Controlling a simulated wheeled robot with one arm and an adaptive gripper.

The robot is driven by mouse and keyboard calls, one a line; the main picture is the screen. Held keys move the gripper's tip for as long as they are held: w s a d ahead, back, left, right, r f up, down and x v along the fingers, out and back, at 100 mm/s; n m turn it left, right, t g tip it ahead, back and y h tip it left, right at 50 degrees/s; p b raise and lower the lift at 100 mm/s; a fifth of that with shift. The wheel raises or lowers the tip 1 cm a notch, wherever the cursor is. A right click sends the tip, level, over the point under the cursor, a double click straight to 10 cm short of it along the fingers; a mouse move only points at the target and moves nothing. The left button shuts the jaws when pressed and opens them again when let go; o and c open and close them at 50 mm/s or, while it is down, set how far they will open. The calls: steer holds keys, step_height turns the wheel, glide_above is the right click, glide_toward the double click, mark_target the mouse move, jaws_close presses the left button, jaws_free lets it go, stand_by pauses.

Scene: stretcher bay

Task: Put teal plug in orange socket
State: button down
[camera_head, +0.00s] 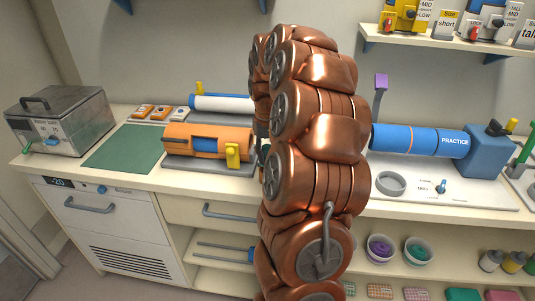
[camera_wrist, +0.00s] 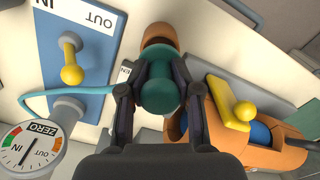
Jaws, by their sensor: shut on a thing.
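In the wrist view my gripper (camera_wrist: 152,88) is shut on the teal plug (camera_wrist: 156,96), with a dark finger on each side of it. Beyond the plug, at the top middle, is a rounded orange part (camera_wrist: 158,34), which looks like the orange socket. A dark grey-teal section of the plug lies between the held part and the orange part. I cannot tell whether the plug is in the socket or only lined up with it. In the head view my copper arm hides most of the gripper, the plug and the orange part.
An orange cradle (camera_head: 180,142) with a yellow clamp (camera_wrist: 243,111) lies close right of the gripper in the wrist view. A blue IN/OUT panel (camera_wrist: 91,23), a gauge (camera_wrist: 27,144) and a teal hose (camera_wrist: 62,93) are left. A metal box (camera_head: 62,122) stands far left; the green mat (camera_head: 128,148) is clear.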

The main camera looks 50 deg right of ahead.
steer(key=shift+f+b, duration=0.85)
steer(key=shift+f, duration=0.4)
stand_by(0.4)
steer(key=c, duration=0.7)
jaws_free()
step_height(320, 180, up, 11)
steer(key=shift+r, duration=0.5)
